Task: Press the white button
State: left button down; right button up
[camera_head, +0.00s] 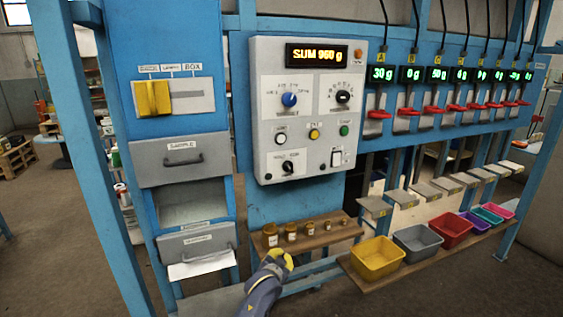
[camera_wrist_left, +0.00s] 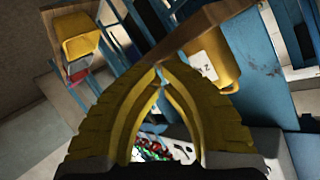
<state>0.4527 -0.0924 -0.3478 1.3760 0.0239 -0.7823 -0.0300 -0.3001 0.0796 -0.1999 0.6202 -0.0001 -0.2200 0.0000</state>
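The white button (camera_head: 281,138) is on the grey control panel (camera_head: 262,100), at the left of a row with a yellow button (camera_head: 314,134) and a green button (camera_head: 344,130). My left gripper (camera_head: 284,262) is well below the panel, at the front edge of the small shelf with weights, apart from the button. In the left wrist view its yellow fingers (camera_wrist_left: 163,68) meet at the tips, with nothing visible between them. The white button does not show in the left wrist view. My right gripper is in neither view.
A wooden shelf (camera_head: 322,237) with several labelled brass weights (camera_head: 270,235) juts out below the panel; one weight (camera_wrist_left: 215,75) is close to my left fingers. A yellow bin (camera_head: 377,258) and other coloured bins stand right. Drawers (camera_head: 195,240) are left. Space before the panel is clear.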

pick_arm(q)
jog(key=d+r+m+t+h, duration=0.1)
jog(key=d+r+t, duration=0.1)
jog(key=r, duration=1.8)
jog(key=d+r+m+t, duration=0.1)
jog(key=d+r+t, duration=0.2)
jog(key=r, duration=1.8)
jog(key=shift+s+d+r+h, duration=0.15)
jog(key=shift+s+d+h, duration=0.2)
jog(key=shift+d, duration=0.3)
jog(key=shift+w, duration=0.15)
send_near(291, 134)
jog(key=shift+w+d+r, duration=0.1)
jog(key=shift+w+d, duration=0.3)
jog(key=shift+w, duration=0.3)
jog(key=shift+w+d, duration=0.35)
jog(key=shift+w, duration=0.4)
jog(key=shift+w+d+r, duration=0.1)
jog(key=shift+w+d, duration=0.3)
jog(key=shift+w, duration=0.3)
jog(key=shift+w+a, duration=0.35)
jog(key=shift+w, duration=0.5)
jog(key=shift+s+d+f, duration=0.1)
jog(key=shift+s, duration=0.05)
jog(key=shift+s+d, duration=0.2)
jog(key=shift+s, duration=0.45)
